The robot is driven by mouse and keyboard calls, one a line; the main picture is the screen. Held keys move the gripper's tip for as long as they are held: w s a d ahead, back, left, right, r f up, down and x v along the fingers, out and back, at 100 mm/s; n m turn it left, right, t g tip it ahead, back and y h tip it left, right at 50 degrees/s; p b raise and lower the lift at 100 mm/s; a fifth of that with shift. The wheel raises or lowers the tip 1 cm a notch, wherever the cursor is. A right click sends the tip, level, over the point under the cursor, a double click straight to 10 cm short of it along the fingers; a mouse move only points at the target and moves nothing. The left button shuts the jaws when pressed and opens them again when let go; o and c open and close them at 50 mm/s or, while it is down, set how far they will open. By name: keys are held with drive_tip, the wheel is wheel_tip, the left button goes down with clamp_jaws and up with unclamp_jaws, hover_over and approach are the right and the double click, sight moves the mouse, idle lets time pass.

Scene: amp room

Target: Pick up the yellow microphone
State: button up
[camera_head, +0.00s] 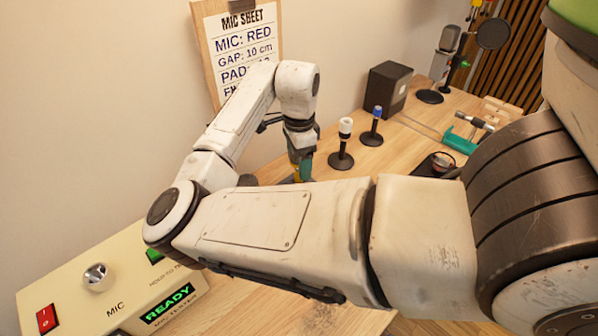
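My gripper (302,168) points down over the wooden table, just left of a white-topped microphone. A small patch of yellow (294,158) shows at its fingers; it may be the yellow microphone, but too little of it shows to be sure. My forearm hides what is below the fingers. I cannot tell whether the fingers are open or shut, or whether they touch anything.
A white-topped microphone (345,129) and a blue-topped one (376,113) stand upright on black bases. Behind them is a black speaker box (388,88). A clipboard sheet (240,45) reads "MIC: RED". A beige tester (105,290) showing "READY" is front left.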

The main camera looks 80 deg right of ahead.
drive_tip(key=c, duration=1.1)
drive_tip(key=shift+r, duration=0.1)
drive_tip(key=shift+c, duration=0.2)
drive_tip(key=shift+r, duration=0.5)
wheel_tip(320, 180, up, 2)
drive_tip(key=shift+r, duration=0.1)
drive_tip(key=s+a+r+b, duration=0.2)
drive_tip(key=s+a+r, duration=0.7)
drive_tip(key=a, duration=0.1)
drive_tip(key=shift+s+r, duration=0.3)
drive_tip(key=shift+r, duration=0.05)
